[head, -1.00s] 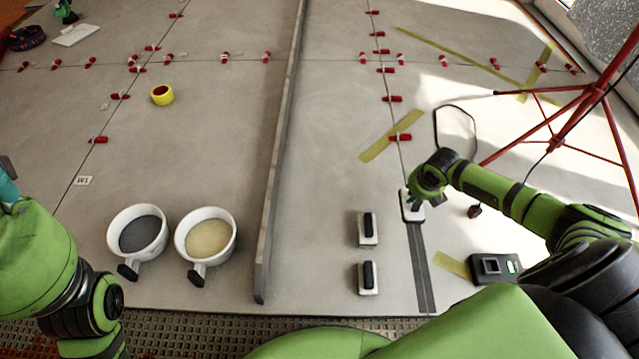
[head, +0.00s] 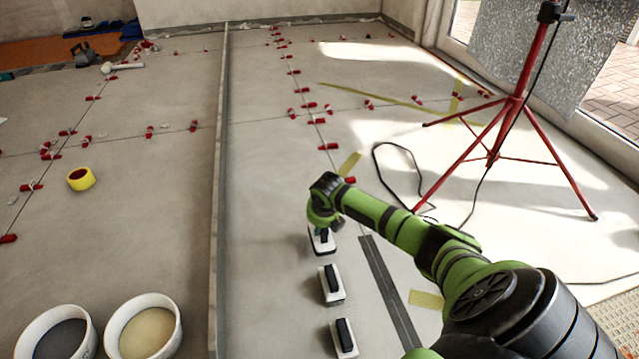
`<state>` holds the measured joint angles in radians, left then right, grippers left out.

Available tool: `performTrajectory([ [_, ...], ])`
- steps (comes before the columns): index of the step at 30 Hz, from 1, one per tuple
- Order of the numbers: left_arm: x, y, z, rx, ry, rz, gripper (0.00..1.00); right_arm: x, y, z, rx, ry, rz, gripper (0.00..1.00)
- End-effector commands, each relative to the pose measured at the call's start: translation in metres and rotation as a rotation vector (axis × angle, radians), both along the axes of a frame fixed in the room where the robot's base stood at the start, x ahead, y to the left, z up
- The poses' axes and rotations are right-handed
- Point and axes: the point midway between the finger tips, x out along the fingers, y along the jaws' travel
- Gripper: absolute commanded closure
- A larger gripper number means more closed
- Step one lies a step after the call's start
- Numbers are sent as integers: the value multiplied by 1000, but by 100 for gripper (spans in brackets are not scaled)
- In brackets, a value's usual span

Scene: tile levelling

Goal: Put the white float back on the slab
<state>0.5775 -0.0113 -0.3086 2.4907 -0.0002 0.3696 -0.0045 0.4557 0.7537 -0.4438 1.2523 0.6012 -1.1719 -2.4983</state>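A white float (head: 325,249) with a black handle is at my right gripper (head: 321,232), left of the upper end of the dark strips. It lines up with two similar white floats, one in the middle (head: 333,294) and one nearest (head: 347,350), lying on the grey slab (head: 280,290). The gripper is right at the far float's handle. My wrist hides much of the fingers, so I cannot tell whether they grip it. The float looks low over or on the slab; contact is unclear. My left gripper is out of view.
Two dark strips (head: 385,285) lie right of the floats. A long upright rail (head: 217,200) runs at their left. Two white buckets (head: 142,330) stand at lower left. A red tripod (head: 515,100) and black cable (head: 400,147) are at right. Yellow tape roll (head: 81,179) lies left.

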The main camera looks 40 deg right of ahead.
Motion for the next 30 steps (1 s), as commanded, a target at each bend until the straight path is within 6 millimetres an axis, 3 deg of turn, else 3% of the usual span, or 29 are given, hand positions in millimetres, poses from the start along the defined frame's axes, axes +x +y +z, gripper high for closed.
performTrajectory([
  [10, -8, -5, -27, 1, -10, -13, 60, 1, 1, -39, 1, -2, -1, 100],
  [23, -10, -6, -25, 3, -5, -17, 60, 1, 0, -42, -1, 0, 0, 100],
  [24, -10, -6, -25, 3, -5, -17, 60, 0, 0, -42, -1, 0, 0, 54],
  [25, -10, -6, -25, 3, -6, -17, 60, 0, 0, -42, -1, 0, 0, 42],
  [30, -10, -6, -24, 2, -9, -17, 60, 0, 0, -42, 0, 0, 0, 42],
])
